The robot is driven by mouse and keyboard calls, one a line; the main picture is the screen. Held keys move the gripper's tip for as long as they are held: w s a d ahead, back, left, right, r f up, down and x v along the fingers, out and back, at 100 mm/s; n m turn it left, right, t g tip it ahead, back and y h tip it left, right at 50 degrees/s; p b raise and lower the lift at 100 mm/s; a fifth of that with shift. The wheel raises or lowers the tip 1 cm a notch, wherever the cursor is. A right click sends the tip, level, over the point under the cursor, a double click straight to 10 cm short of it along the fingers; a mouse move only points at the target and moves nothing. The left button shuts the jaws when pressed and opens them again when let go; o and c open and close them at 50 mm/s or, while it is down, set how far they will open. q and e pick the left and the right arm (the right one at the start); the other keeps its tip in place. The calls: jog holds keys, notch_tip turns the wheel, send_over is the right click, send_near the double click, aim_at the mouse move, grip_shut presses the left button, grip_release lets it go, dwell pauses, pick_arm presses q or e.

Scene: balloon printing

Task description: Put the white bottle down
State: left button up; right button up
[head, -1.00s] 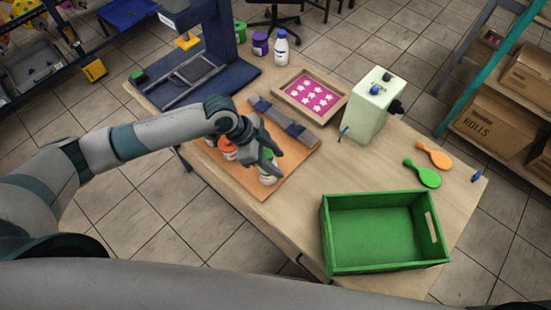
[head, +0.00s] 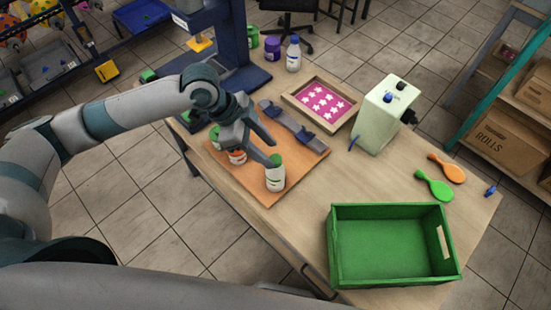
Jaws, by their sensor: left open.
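A white bottle (head: 275,181) with a green top stands upright on the front part of the orange-brown mat (head: 268,194). My left gripper (head: 272,153) is open just above and behind it, with its fingers apart around or close to the green top. I cannot tell whether a finger touches it. An orange-and-white bottle (head: 237,157) stands to the left on the mat, partly hidden by the gripper. Another white bottle with a blue cap (head: 293,54) stands at the back of the table. My right gripper is not in view.
A green crate (head: 390,279) stands empty at the front right. A blue press (head: 228,52) is at the back left.

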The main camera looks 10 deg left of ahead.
pick_arm(q)
jog(key=v, duration=0.3)
dwell(0.9)
